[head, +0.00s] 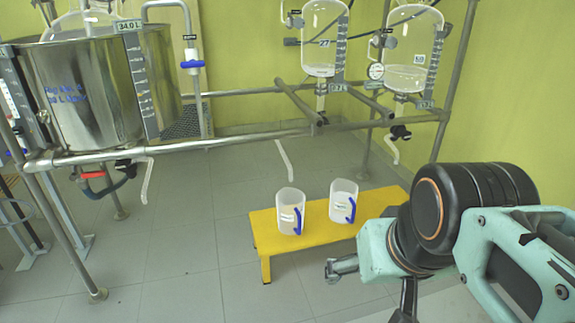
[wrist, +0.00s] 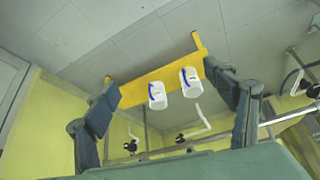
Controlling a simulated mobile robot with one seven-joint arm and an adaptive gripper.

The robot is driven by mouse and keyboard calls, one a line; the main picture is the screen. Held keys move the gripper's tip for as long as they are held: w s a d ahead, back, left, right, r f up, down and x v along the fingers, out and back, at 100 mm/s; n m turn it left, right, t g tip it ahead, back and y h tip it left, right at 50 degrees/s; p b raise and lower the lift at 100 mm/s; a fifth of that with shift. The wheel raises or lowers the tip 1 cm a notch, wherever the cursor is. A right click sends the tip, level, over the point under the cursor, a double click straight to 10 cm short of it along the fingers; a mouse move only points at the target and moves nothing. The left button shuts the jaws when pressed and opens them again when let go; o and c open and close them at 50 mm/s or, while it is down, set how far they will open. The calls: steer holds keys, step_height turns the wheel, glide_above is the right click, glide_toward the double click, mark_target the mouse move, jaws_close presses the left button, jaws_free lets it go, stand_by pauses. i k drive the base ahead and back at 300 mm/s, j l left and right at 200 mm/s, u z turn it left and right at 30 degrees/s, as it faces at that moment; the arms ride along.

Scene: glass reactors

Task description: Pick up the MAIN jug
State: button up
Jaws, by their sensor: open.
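Two white translucent jugs with blue handles stand upright on a low yellow bench (head: 318,228). The left jug (head: 289,214) is near the bench's left end and the right jug (head: 343,203) is a little further back. Each has a small label, too small to read, so I cannot tell which is MAIN. Both jugs, one (wrist: 157,97) and the other (wrist: 191,84), also show between the fingers in the wrist view. My gripper (head: 340,268) is in front of the bench, apart from both jugs. Its fingers (wrist: 160,76) are wide apart with nothing held.
A steel vessel (head: 95,105) stands at the left on a pipe frame (head: 180,145). Two glass reactors, one (head: 320,50) and another (head: 412,55), hang at the back with outlet tubes below. A thin tube (head: 285,160) hangs behind the bench. The floor left of the bench is clear.

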mark_target(290, 202)
steer(key=i+l+u, duration=0.35)
steer(key=i+l, duration=0.15)
steer(key=i+l+u, duration=0.4)
steer(key=l, duration=0.2)
steer(key=i, duration=0.05)
